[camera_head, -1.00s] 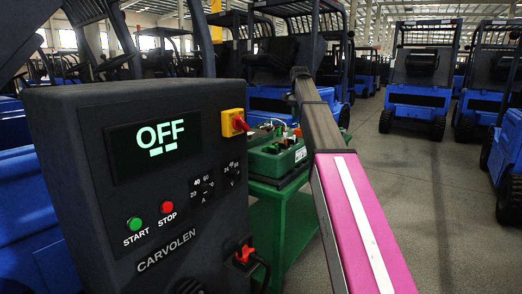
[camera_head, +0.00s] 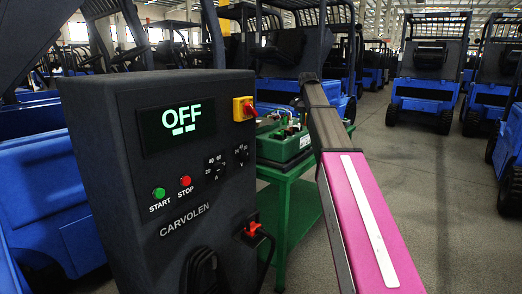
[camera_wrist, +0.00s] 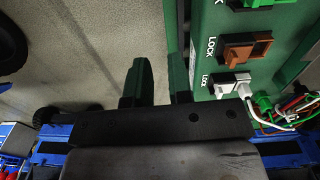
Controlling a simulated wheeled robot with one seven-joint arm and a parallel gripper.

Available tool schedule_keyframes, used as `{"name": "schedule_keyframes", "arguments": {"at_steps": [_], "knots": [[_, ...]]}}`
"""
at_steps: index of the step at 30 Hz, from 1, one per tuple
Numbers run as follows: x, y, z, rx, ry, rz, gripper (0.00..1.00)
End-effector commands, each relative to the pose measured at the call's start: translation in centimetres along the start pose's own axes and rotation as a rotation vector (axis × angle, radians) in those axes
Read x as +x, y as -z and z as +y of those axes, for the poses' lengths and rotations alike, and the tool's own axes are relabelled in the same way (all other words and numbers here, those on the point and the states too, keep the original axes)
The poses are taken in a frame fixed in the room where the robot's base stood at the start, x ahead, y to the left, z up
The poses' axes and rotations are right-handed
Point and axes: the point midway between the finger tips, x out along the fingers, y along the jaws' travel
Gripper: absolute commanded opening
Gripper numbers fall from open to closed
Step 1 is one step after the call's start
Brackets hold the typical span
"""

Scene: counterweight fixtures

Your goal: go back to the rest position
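My gripper (camera_wrist: 159,78) shows in the wrist view with two dark green fingers. A narrow gap with floor showing separates them, and nothing is between them. Just right of the fingers is a green panel (camera_wrist: 208,60) with "LOCK" labels, a brown connector (camera_wrist: 246,46) and a white connector (camera_wrist: 230,84). I cannot tell whether the right finger touches the panel. In the head view my grey and pink arm (camera_head: 362,215) reaches forward past the green case (camera_head: 284,146); the gripper cannot be made out there.
A black CARVOLEN cabinet (camera_head: 190,255) reading "OFF" stands close at left, with a red-yellow switch (camera_head: 244,108) and a red plug (camera_head: 253,229). The case sits on a green table (camera_head: 297,215). Blue vehicles (camera_head: 420,88) stand behind. Floor (camera_head: 440,190) at right is clear.

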Motion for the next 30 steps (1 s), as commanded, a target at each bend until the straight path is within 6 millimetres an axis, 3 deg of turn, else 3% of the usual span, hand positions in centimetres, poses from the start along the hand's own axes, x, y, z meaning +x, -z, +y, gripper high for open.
{"name": "schedule_keyframes", "arguments": {"at_steps": [8, 11, 18, 30], "knots": [[7.4, -2.3, 1.3, -0.062, -0.001, -0.002, 0.19], [11.4, -3.7, 2.1, -0.097, -0.001, -0.002, 0.19], [21.9, -8.4, 4.8, -0.204, -0.001, -0.002, 0.19], [35.9, -17.9, 10.5, -0.379, 0.001, -0.001, 0.19]]}}
